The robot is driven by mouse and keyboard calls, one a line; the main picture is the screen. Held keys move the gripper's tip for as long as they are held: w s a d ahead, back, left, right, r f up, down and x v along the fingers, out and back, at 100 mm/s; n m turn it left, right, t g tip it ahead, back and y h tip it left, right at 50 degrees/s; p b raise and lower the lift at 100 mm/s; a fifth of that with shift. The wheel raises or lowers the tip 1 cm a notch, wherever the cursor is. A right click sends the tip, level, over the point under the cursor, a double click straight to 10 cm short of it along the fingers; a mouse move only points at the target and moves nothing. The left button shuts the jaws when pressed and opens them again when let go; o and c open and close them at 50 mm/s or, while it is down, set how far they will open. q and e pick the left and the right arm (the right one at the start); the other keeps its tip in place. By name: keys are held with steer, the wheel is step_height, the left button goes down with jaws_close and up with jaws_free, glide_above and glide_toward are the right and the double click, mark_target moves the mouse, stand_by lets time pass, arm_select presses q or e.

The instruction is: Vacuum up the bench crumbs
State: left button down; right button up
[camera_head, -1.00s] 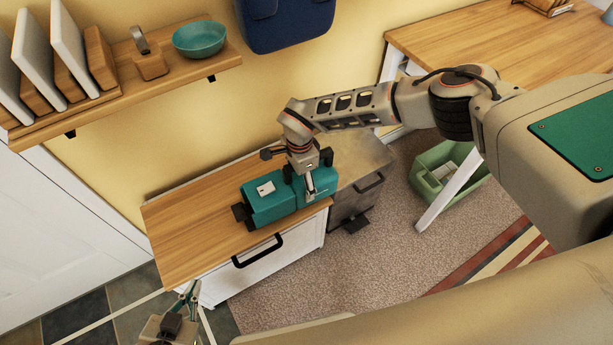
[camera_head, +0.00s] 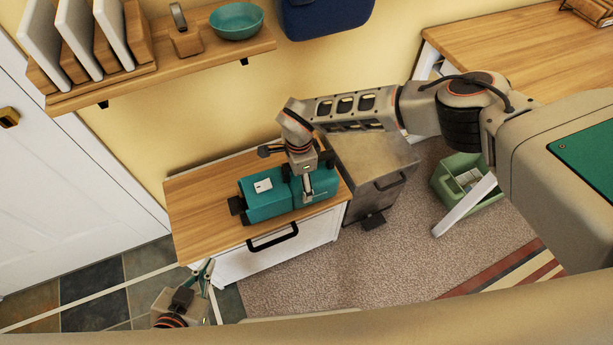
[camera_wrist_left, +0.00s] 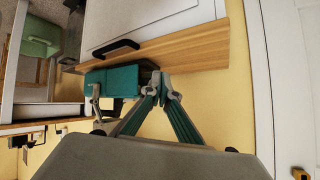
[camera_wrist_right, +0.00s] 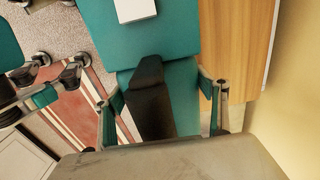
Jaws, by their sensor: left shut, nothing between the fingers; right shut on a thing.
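The teal handheld vacuum (camera_head: 266,205) with a black nozzle end lies over the wooden bench top (camera_head: 205,222). I cannot tell whether it touches the wood. My right gripper (camera_head: 307,190) reaches down from above and is shut on the vacuum. In the right wrist view its black grip (camera_wrist_right: 150,100) sits between the fingers. My left gripper (camera_head: 205,272) is shut and empty at the bench's front left corner. In the left wrist view its fingertips (camera_wrist_left: 160,82) are near the vacuum's end (camera_wrist_left: 138,76). I see no crumbs; the vacuum and arm cover part of the bench.
A grey metal bin (camera_head: 375,170) stands at the bench's right end. A green crate (camera_head: 465,180) is further right, by a wooden table (camera_head: 500,45). A wall shelf (camera_head: 180,65) with a teal bowl (camera_head: 237,20) hangs above. The bench's left part is bare.

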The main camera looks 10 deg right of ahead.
mark_target(274, 184)
steer(key=shift+s+a+r, duration=0.1)
steer(key=shift+s+a, duration=0.1)
steer(key=shift+a, duration=0.55)
steer(key=shift+s+a, duration=0.2)
steer(key=shift+a, duration=0.55)
steer(key=shift+s+a+b, duration=0.15)
steer(key=shift+s+a, duration=0.1)
steer(key=shift+a, duration=0.5)
steer(key=shift+s+a+b, duration=0.2)
steer(key=shift+s+a, duration=0.05)
steer(key=shift+a, duration=0.45)
steer(key=shift+s+a+b, duration=0.15)
steer(key=shift+s+a, duration=0.1)
steer(key=shift+a, duration=0.5)
steer(key=shift+w+r, duration=0.1)
steer(key=shift+r, duration=0.3)
steer(key=shift+r+p, duration=0.45)
steer(key=shift+r, duration=0.8)
steer(key=shift+r+p, duration=0.5)
steer(key=shift+r, duration=0.1)
steer(key=shift+r+p, duration=0.35)
steer(key=shift+r, duration=0.5)
steer(key=shift+r+p, duration=0.35)
steer(key=shift+r, duration=0.4)
arm_select(q)
steer(key=shift+r, duration=0.65)
arm_select(e)
steer(key=shift+r, duration=0.35)
